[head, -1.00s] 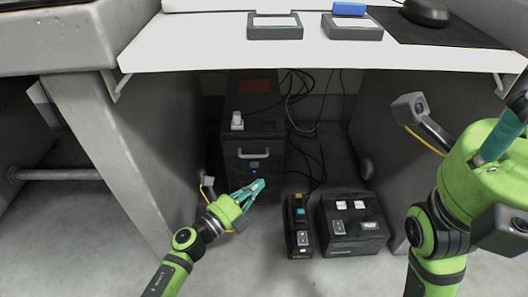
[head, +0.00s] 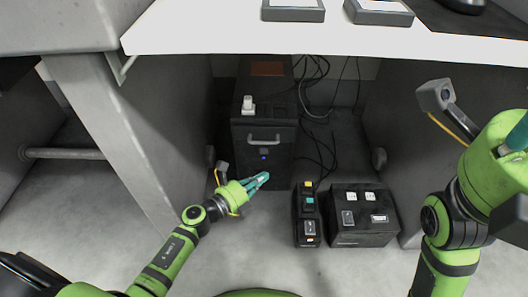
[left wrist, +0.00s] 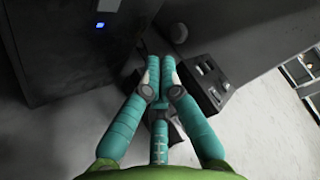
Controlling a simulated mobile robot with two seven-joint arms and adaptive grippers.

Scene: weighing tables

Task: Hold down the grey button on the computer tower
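The black computer tower (head: 264,176) stands on the floor under the white table, with a handle on its front. A small grey button (head: 264,151) appears below the handle, just above a lit blue light (head: 264,157). The left wrist view shows the tower (left wrist: 65,55) at upper left with the blue light (left wrist: 99,25). My left gripper (head: 264,178) is in front of the tower, below and apart from the button. In the left wrist view its fingertips (left wrist: 160,64) meet with nothing between them. My right gripper (head: 515,137) is at the right edge, partly cut off.
A narrow black box (head: 307,229) and a wider black box (head: 362,236) with switches stand on the floor right of the tower. Cables (head: 325,140) hang behind. Grey side panels (head: 130,120) flank the space, and the white tabletop (head: 240,38) overhangs it.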

